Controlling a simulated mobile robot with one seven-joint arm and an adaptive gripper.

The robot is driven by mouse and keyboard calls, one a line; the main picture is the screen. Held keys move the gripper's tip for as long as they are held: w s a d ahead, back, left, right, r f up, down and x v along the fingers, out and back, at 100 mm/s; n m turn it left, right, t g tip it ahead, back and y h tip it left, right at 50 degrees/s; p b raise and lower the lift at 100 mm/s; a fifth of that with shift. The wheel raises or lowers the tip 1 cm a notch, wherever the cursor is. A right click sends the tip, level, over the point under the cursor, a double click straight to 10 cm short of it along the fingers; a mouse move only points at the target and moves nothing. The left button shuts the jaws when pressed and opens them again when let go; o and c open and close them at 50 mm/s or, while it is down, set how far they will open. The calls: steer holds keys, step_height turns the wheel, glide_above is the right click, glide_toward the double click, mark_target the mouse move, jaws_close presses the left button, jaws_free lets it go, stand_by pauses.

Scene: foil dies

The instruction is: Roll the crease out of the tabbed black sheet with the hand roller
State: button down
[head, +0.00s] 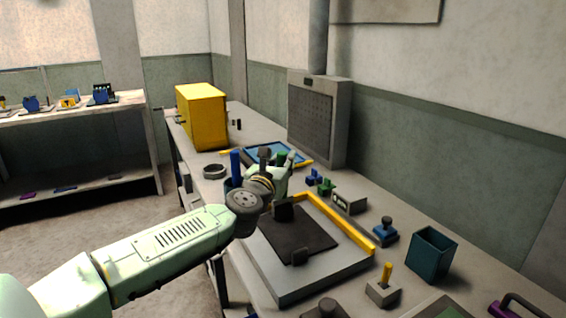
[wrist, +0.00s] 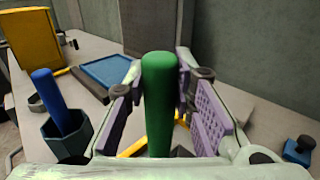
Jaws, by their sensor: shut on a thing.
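The black sheet (head: 290,238) lies on a grey plate (head: 330,280) with yellow rails in the head view. My gripper (head: 283,165) is above the bench beyond the plate. In the wrist view its purple pads (wrist: 163,112) are shut on an upright green handle (wrist: 160,100). The handle's lower end is hidden, so I cannot tell whether a roller is on it. No crease can be made out.
A dark cup (wrist: 68,140) holding a blue handle (wrist: 48,90) stands left of my gripper. A blue tray (wrist: 108,70) and yellow cabinet (head: 202,118) are behind. A blue knobbed block (head: 386,232) and teal bin (head: 432,256) stand right of the plate.

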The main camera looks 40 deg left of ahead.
step_height(320, 180, up, 3)
steer(key=shift+f+p, duration=0.2)
steer(key=shift+p, duration=0.45)
steer(key=shift+r, duration=2.75)
